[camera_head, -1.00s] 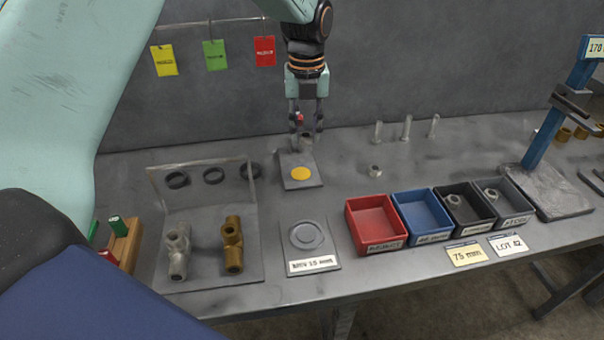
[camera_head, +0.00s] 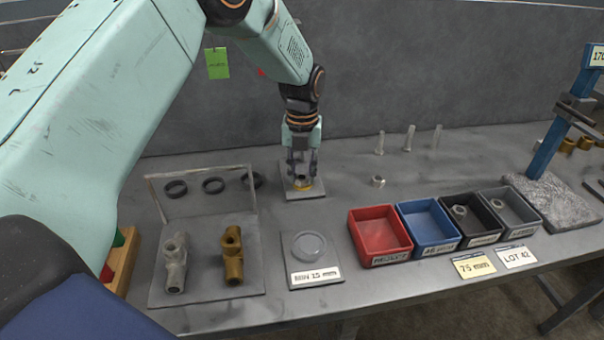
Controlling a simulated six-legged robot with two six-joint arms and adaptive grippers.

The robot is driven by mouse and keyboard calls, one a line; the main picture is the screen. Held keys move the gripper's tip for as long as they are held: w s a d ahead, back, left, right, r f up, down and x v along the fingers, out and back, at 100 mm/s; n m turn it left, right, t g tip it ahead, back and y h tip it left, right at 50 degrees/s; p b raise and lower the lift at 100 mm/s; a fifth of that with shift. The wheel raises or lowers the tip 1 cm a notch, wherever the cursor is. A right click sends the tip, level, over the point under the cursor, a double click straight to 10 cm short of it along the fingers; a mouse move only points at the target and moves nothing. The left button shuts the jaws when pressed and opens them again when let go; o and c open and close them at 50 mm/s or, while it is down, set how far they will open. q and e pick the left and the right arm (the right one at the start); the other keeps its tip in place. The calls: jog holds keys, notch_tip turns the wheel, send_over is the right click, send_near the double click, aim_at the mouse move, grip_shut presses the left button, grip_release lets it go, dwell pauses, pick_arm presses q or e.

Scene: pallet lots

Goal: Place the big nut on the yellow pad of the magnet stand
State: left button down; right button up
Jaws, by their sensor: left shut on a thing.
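My left gripper (camera_head: 302,168) points down over the magnet stand (camera_head: 291,194), a small grey plate at the back of the bench. It is shut on the big nut (camera_head: 302,181), a dark grey ring low between the fingertips. The nut is over the yellow pad (camera_head: 313,188) and covers most of it, so only a yellow edge shows. I cannot tell whether the nut touches the pad. My right gripper is not in view.
A smaller nut (camera_head: 378,181) and several upright bolts (camera_head: 409,139) stand to the right. In front are a round dish plate (camera_head: 318,275), a red bin (camera_head: 381,239), a blue bin (camera_head: 427,223) and a fittings rack (camera_head: 205,290). Bench around the stand's right side is clear.

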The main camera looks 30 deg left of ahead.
aim_at(303, 176)
pick_arm(q)
jog(key=shift+w+d, duration=0.1)
jog(key=shift+d, duration=0.05)
jog(key=shift+f, duration=0.1)
jog(key=shift+f, duration=0.1)
jog(key=c, duration=1.3)
grip_release()
jog(key=shift+o, duration=1.2)
jog(key=shift+r, duration=0.3)
notch_tip(303, 176, up, 12)
jog(key=p, duration=0.2)
jog(key=shift+f, duration=0.15)
